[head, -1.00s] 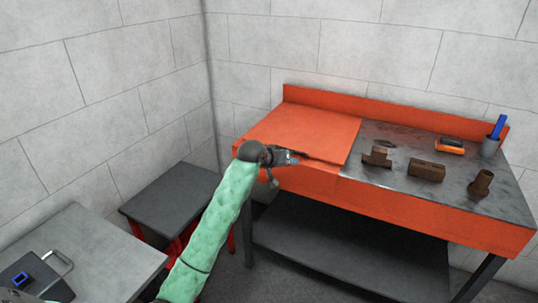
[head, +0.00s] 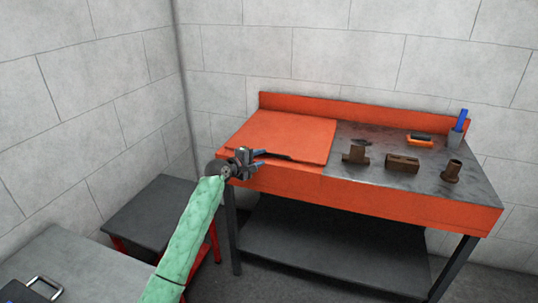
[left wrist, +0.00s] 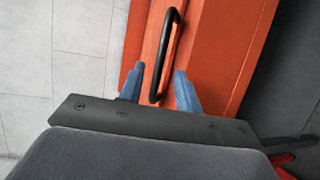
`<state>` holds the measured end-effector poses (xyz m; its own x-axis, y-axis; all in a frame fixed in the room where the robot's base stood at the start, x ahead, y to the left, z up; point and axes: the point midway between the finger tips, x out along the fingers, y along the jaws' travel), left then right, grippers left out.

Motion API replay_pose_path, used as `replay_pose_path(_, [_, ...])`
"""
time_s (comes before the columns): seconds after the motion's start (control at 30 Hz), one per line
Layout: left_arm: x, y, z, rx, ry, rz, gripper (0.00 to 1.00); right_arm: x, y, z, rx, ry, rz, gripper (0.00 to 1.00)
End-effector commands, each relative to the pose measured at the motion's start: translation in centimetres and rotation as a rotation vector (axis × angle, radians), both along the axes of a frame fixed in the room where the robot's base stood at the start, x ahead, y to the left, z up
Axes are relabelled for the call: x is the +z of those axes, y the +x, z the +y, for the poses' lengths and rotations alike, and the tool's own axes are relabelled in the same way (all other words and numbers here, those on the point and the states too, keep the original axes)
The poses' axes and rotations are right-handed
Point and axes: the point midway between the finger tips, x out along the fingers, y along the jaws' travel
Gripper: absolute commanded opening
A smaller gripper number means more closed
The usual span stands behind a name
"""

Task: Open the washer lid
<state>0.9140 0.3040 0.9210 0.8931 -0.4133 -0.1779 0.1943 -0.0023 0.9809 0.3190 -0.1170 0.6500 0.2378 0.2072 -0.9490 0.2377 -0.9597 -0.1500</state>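The washer lid (head: 285,132) is a flat orange panel lying shut over the left part of the orange washer bench. A dark bar handle (head: 290,156) runs along its front edge. The handle also shows as a black bar in the left wrist view (left wrist: 167,45). My left gripper (head: 257,159) is at the lid's front left corner, by the handle's left end. In the left wrist view its blue fingers (left wrist: 159,69) are apart, with the handle's near end in the gap between them. I cannot tell whether they touch it. My right gripper is out of view.
On the dark worktop right of the lid stand brown metal parts (head: 402,163), an orange brush (head: 419,140) and a cup with a blue-handled tool (head: 455,138). A dark side table (head: 150,218) and a grey table (head: 65,265) stand left. Walls close the back and left.

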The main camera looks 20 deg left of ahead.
Motion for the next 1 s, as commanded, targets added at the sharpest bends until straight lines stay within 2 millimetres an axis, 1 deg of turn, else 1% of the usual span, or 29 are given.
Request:
replay_pose_path(0.03, [0.0,0.7,-0.4,-0.001,-0.001,0.000,0.34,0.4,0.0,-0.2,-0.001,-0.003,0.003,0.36])
replay_pose_path(0.2, [-0.4,3.0,-1.4,-0.001,0.000,0.001,0.34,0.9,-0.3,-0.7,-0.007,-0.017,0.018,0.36])
replay_pose_path(0.4, [-0.9,4.7,-2.3,-0.001,0.001,0.000,0.34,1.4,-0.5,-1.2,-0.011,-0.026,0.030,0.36])
replay_pose_path(0.53, [-1.0,5.2,-2.5,-0.001,0.001,0.000,0.34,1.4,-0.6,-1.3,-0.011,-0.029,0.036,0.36])
replay_pose_path(0.77, [-1.1,5.3,-2.5,-0.001,0.002,0.000,0.34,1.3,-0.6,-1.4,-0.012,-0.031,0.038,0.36])
replay_pose_path(0.8, [-1.1,5.3,-2.5,-0.001,0.002,0.000,0.32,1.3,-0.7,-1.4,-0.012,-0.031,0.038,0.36])
replay_pose_path(0.97, [-1.1,5.3,-2.5,0.000,0.002,0.000,0.00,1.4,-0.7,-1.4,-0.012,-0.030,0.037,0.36])
replay_pose_path(1.0, [-1.1,5.3,-2.5,0.000,0.002,0.000,0.00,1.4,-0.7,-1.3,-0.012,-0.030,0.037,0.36])
